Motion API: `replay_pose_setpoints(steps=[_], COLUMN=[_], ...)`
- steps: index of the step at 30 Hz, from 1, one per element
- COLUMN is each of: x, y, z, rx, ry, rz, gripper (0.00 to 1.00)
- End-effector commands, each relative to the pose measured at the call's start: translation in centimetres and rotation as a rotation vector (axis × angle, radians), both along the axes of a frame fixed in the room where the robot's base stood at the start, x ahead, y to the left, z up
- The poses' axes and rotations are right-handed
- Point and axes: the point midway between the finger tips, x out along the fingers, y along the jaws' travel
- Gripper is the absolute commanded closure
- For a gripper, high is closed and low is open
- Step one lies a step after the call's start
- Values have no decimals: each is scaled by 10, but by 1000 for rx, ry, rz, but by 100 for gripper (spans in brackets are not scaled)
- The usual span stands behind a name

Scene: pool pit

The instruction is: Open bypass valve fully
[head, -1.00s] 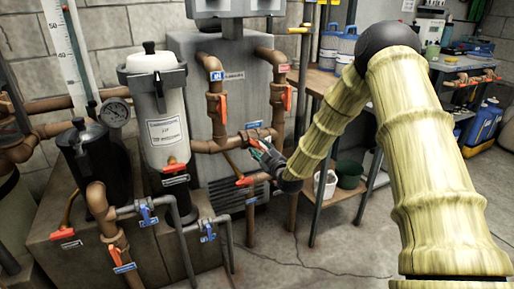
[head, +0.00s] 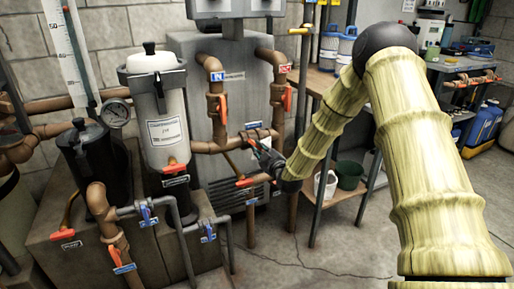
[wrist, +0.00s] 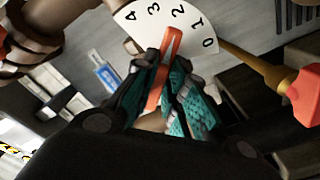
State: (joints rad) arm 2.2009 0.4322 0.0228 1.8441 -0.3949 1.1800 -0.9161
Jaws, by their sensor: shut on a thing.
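My gripper (head: 262,155) is at the brown pipework right of the white filter housing. In the wrist view, my gripper (wrist: 170,88) has its teal-padded fingers closed on both sides of an orange lever handle (wrist: 171,47). The handle's upper end sticks out past the fingertips, over a white dial plate (wrist: 158,27) marked 0 to 4. The fingers hide part of the handle. I cannot read a bypass label here.
Another orange handle (wrist: 304,95) on a brass stem is at the wrist view's right. Brown pipes (head: 208,147) and red-handled valves (head: 222,108) surround my gripper. A shelf (head: 340,207) with buckets stands right of it. Floor is open in front.

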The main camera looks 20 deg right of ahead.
Motion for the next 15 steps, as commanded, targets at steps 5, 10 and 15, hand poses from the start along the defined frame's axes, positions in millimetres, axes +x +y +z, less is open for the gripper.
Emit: replay_pose_setpoints(steps=[5, 10, 15], x=[0, 0, 0], y=[1, 1, 1], z=[0, -1, -1], rx=[-74, -199, -321], ry=[0, -5, -10], rz=[2, 2, 3], gripper=[100, 100, 100])
